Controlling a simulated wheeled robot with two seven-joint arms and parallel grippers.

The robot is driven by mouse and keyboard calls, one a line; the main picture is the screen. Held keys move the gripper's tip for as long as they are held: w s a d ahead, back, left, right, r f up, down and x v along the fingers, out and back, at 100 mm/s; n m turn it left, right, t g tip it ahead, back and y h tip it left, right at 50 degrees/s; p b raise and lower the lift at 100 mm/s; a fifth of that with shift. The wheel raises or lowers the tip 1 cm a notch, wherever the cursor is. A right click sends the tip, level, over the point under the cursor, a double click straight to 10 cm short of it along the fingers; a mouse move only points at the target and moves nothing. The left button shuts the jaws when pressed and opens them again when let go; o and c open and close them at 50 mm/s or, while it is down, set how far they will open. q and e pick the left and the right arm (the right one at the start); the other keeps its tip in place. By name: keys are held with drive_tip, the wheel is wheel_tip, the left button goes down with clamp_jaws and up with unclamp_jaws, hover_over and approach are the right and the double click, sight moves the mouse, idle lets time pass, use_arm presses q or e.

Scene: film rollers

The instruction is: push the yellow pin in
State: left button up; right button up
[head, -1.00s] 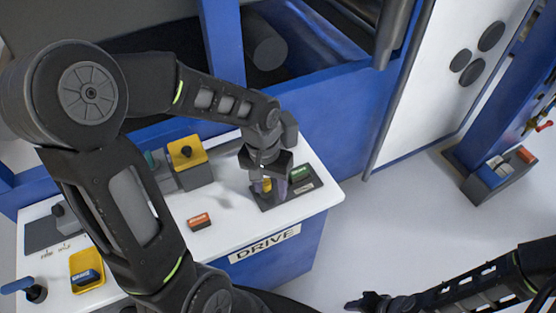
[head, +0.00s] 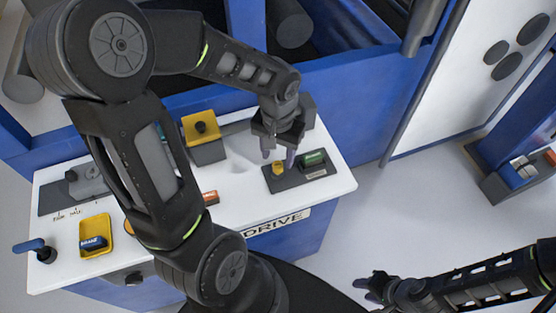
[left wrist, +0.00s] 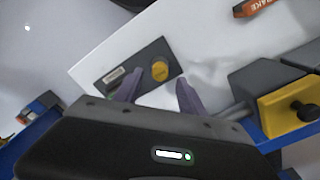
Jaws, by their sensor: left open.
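The yellow pin (head: 278,168) is a short round knob on a dark plate (head: 287,184) at the right end of the white console top. In the left wrist view the pin (left wrist: 160,70) shows as a yellow disc; how deep it sits is unclear. My left gripper (head: 279,158) is open and empty, just behind and above the pin, its purple fingertips apart. In the left wrist view the left gripper's fingers (left wrist: 158,86) point toward the plate, with the pin just beyond the gap. My right gripper (head: 366,287) hangs at lower right, away from the console.
A green block (head: 314,158) sits beside the pin on the same plate. A yellow box with a black knob (head: 201,128) stands to the left. A yellow tray (head: 96,222) and blue-handled lever (head: 30,246) are far left.

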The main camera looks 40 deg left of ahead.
sight(278, 164)
use_arm(q)
drive_tip(key=shift+f, duration=1.8)
drive_tip(key=shift+c, duration=0.2)
clamp_jaws()
